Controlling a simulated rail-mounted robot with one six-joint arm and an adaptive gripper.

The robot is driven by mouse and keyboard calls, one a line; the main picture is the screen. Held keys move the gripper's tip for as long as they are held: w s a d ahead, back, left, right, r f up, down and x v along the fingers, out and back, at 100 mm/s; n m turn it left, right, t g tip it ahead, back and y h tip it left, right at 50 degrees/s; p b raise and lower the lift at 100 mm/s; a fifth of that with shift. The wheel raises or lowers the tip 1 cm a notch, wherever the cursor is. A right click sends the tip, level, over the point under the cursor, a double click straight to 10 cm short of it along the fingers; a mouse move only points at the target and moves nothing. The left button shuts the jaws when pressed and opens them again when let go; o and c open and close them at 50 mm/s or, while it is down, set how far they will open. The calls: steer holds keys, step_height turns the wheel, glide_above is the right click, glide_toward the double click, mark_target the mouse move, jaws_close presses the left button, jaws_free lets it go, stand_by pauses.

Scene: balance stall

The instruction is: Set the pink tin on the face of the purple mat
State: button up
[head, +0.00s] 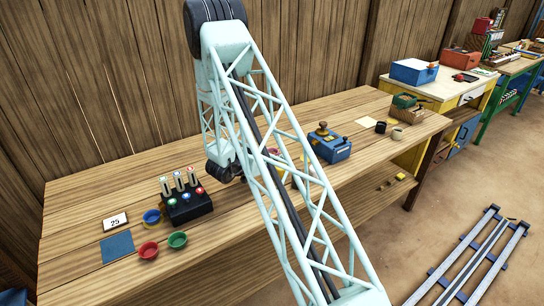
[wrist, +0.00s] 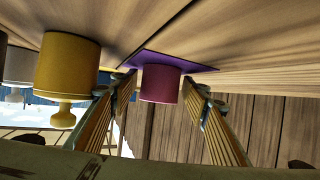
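In the wrist view, the purple mat (wrist: 200,67) lies on the wooden table, which fills the top of that picture. The pink tin (wrist: 160,84) appears as a magenta cylinder at the mat, and its far end overlaps the mat's face. I cannot tell whether it touches the mat or hangs just off it. My gripper (wrist: 158,84) has one finger on either side of the tin, with narrow gaps visible at both sides. In the head view, my arm's lattice covers this part of the table and hides the gripper and mat.
A yellow knobbed cylinder (wrist: 68,65) stands close left of the fingers in the wrist view. In the head view, a dark block with several tubes (head: 184,205), red (head: 149,250) and green (head: 177,240) bowls stand left, and a blue box (head: 330,148) stands right of my arm.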

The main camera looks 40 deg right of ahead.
steer(key=shift+r, duration=0.15)
steer(key=shift+a+r, duration=0.1)
steer(key=shift+s+a+r, duration=0.1)
steer(key=shift+a+r, duration=0.15)
steer(key=shift+a, duration=0.4)
steer(key=shift+p+v, duration=1)
steer(key=shift+v, duration=4.15)
steer(key=shift+s, duration=0.1)
steer(key=shift+r, duration=0.1)
